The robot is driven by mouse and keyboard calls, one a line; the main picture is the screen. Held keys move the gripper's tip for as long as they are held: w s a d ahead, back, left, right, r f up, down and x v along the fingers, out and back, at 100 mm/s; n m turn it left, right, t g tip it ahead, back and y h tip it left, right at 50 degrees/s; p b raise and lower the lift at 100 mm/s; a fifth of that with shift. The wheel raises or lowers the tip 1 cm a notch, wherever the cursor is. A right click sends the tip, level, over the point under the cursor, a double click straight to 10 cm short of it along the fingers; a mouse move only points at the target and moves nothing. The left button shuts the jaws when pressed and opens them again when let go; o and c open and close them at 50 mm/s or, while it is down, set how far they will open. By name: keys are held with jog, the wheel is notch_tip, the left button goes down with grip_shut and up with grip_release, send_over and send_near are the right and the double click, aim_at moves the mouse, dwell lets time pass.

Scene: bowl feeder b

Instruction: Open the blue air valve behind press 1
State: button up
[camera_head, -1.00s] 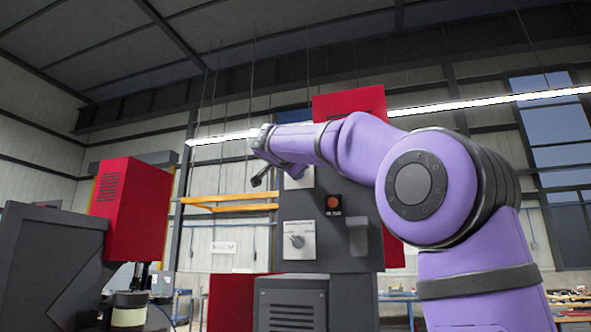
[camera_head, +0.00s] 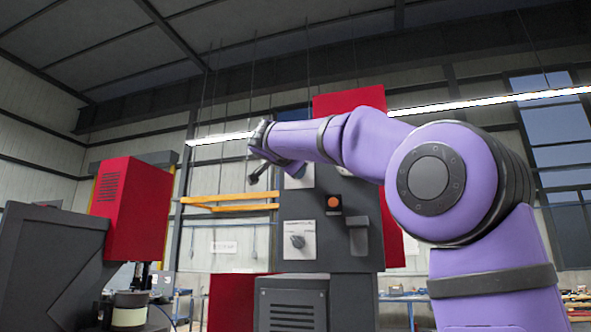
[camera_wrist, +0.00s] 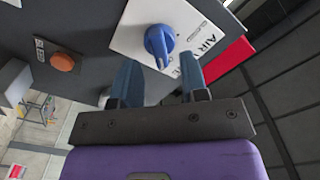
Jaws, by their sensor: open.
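The blue air valve knob (camera_wrist: 159,41) sits on a white plate (camera_wrist: 128,38) with partly readable "AIR V…" lettering, on the dark grey cabinet. In the wrist view, my gripper (camera_wrist: 159,70) is open, with its two blue-grey fingers pointing at the knob. The knob appears between and beyond the fingertips. I see no clear contact. In the head view, my gripper (camera_head: 262,172) is beside the upper part of the cabinet (camera_head: 345,256). Part of the white plate (camera_head: 300,180) shows there, and the blue knob cannot be made out.
An orange button (camera_wrist: 62,62) is left of the valve plate in the wrist view; in the head view it shows below and right of my gripper (camera_head: 334,202). A selector knob (camera_head: 297,241) is lower. A red machine (camera_head: 135,205) stands left. A yellow beam (camera_head: 230,200) is behind.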

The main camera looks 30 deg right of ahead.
jog(key=v, duration=0.9)
jog(key=s+a+f+n+g+y, duration=0.2)
jog(key=s+f+n+y, duration=0.2)
jog(key=s+f, duration=0.5)
jog(key=s+a+f+n+g+y, duration=0.2)
jog(key=s+f+n+y, duration=0.3)
jog(key=f, duration=1.8)
jog(key=s+a+f+n+g+y, duration=0.1)
jog(key=s+f+n+y, duration=0.4)
jog(key=s+f+n, duration=0.5)
notch_tip(320, 180, down, 7)
jog(key=s+a, duration=0.1)
jog(key=s, duration=0.2)
jog(key=shift+a+n+g, duration=0.3)
jog(key=shift+a+g, duration=0.05)
jog(key=shift+g, duration=0.05)
jog(key=shift+d+r, duration=0.1)
jog(key=shift+r, duration=0.05)
